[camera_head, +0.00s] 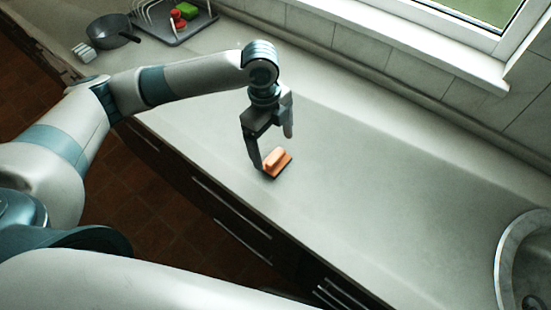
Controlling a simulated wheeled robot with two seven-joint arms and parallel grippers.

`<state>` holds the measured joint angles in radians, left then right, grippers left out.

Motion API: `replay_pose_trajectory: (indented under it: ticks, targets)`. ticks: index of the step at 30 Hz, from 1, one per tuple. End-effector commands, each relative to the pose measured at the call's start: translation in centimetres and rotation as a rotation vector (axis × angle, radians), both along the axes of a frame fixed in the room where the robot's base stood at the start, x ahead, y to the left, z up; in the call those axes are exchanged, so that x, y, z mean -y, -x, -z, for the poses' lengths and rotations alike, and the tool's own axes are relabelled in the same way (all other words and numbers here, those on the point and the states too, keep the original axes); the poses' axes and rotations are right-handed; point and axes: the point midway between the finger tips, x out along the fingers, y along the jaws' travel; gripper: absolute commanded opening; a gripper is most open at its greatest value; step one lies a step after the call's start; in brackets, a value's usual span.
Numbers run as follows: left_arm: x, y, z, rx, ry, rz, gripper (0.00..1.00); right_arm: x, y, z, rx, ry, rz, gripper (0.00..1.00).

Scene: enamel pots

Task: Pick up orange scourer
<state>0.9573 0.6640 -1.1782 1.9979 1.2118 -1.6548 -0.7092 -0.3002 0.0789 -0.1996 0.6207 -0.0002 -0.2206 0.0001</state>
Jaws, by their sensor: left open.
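The orange scourer (278,162) lies on the grey counter near its front edge, a small orange block with a dark underside. My left gripper (273,151) is right at the scourer, pointing down and open. One finger reaches down at the scourer's left side; the other finger shows higher up on the right. I cannot tell whether either finger touches it. My right gripper is not in view.
The counter (380,190) around the scourer is clear. A dark pan (113,32) and a dish rack (170,25) with red and green items stand at the back left. A round sink (508,255) is at the right. A tiled wall and window run along the back.

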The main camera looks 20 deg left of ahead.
Motion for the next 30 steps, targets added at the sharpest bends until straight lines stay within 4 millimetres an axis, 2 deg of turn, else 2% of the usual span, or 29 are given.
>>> replay_pose_trajectory:
  ticks: [14, 20, 24, 30]
  targets:
    - [0.1, 0.1, 0.6, -0.001, 0.000, -0.001, 0.88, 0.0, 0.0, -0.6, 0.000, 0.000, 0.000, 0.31]
    - [0.6, 0.4, 2.7, -0.004, 0.000, 0.000, 0.88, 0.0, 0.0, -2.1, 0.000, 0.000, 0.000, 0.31]
    - [0.8, 0.4, 4.5, -0.001, 0.000, -0.001, 0.88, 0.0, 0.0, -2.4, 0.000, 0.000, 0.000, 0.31]
    - [0.8, 0.4, 5.3, 0.001, -0.001, 0.002, 0.88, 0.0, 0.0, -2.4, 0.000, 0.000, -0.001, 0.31]
